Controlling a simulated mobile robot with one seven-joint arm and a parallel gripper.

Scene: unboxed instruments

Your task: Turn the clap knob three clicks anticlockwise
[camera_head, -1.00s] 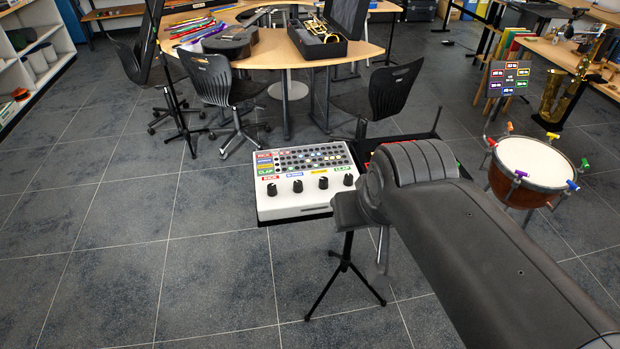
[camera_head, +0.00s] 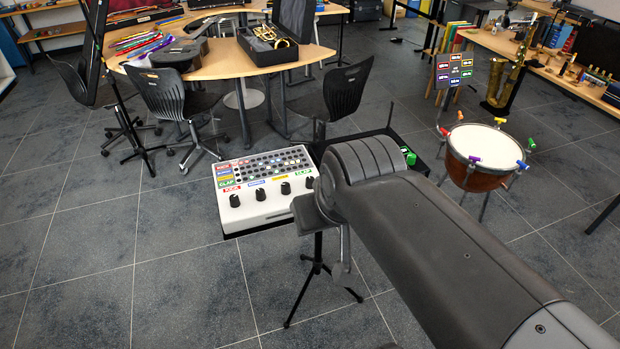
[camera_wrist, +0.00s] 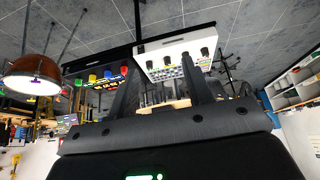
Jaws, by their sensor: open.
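The clap knob (camera_head: 309,182) is the rightmost of the black knobs on a white drum machine (camera_head: 262,212), beside a green CLAP label. In the upside-down wrist view, it seems to be the leftmost black knob (camera_wrist: 149,64). The knob's pointer is too small to read. My gripper (camera_wrist: 160,68) is open and empty, its two dark fingers spread apart in the wrist view. They point towards the machine's knob side, apart from the knobs as far as I can tell. In the head view my arm's end is just in front of the machine's right corner, and the fingertips are hidden.
A black tray (camera_wrist: 97,62) with coloured knobs adjoins the machine; my arm mostly hides it in the head view. A kettledrum (camera_head: 487,147) stands to the right. Chairs (camera_head: 344,92) and a curved table (camera_head: 205,68) are behind. The floor left of the machine is clear.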

